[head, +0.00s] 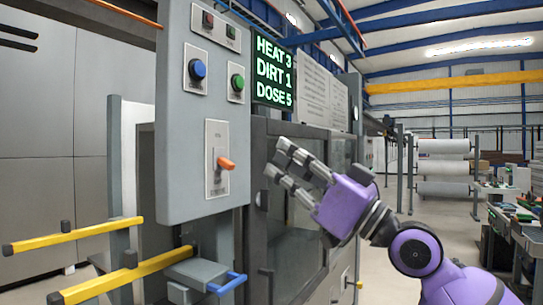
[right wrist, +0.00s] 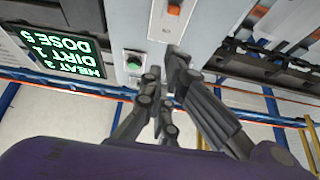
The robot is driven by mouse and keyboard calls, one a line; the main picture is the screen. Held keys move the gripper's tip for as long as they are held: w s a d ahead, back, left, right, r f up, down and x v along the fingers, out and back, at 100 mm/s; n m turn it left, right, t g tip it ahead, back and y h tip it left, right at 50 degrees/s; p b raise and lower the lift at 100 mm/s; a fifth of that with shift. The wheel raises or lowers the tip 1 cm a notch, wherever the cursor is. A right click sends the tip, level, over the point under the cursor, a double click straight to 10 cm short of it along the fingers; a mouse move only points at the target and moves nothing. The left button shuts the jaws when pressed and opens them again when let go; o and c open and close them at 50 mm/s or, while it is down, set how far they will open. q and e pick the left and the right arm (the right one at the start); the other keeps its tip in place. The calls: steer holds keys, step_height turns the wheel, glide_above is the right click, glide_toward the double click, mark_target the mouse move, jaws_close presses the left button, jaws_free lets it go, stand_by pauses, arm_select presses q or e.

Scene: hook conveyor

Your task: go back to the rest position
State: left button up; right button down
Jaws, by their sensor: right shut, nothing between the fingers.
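My right gripper (head: 278,160) is purple with grey fingers. It is raised in front of the machine's dark glazed front, to the right of the grey control panel (head: 180,150). It is shut with nothing in it and looks apart from the panel. The right wrist view also shows its fingers (right wrist: 164,75), with the panel beyond them. My left gripper is in neither view.
The panel carries a blue knob (head: 198,69), a green button (head: 237,83) and an orange-handled lever (head: 226,163). Yellow bars (head: 75,235) stick out at lower left.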

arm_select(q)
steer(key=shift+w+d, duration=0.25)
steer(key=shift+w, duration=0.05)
arm_select(e)
steer(key=shift+s+d+f, duration=0.15)
steer(key=shift+d, duration=0.05)
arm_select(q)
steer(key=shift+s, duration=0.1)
